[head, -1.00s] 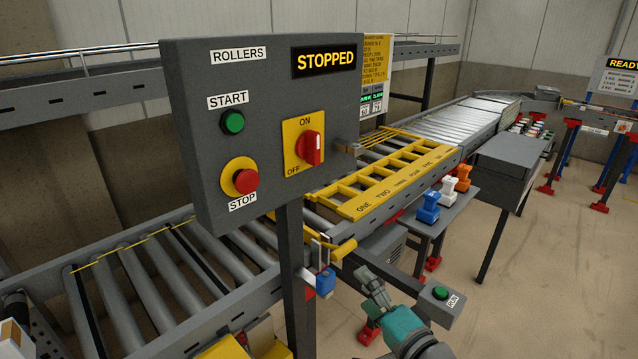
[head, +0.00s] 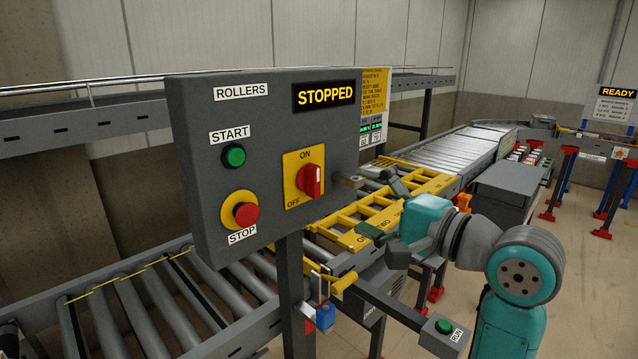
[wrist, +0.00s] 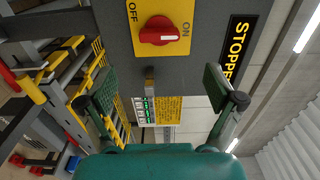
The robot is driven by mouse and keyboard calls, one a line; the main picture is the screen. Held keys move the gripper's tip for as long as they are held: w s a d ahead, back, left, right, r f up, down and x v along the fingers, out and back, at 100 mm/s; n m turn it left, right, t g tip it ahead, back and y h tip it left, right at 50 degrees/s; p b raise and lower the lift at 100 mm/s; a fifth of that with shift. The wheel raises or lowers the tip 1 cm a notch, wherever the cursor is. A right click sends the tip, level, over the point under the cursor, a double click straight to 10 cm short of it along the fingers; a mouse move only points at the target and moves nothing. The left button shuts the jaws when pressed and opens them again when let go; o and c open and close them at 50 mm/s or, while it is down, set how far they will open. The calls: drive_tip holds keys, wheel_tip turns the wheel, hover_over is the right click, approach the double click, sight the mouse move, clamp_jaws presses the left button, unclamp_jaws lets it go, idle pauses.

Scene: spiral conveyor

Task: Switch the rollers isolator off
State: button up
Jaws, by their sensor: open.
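The rollers isolator is a red rotary knob (head: 312,181) on a yellow plate (head: 291,165), on the front of a grey control panel (head: 270,110). Its handle stands upright, towards ON, with OFF at lower left. In the wrist view the knob (wrist: 158,32) lies level near the top, with ON to its right and OFF to its left. My gripper (head: 375,203) is open and empty, to the right of the panel in the head view. In the wrist view its fingers (wrist: 160,87) are spread wide, below the knob and apart from it.
A small metal tab (head: 348,181) juts from the panel's right edge, between knob and gripper. A green START button (head: 234,155) and red STOP button (head: 245,214) are left of the isolator. The display (head: 324,95) reads STOPPED. The roller conveyor (head: 150,300) runs behind the panel.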

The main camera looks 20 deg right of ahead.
sight(318, 183)
drive_tip(key=x, duration=1)
drive_tip(key=shift+w+a, duration=0.15)
drive_tip(key=shift+w, duration=0.05)
drive_tip(key=c, duration=1.1)
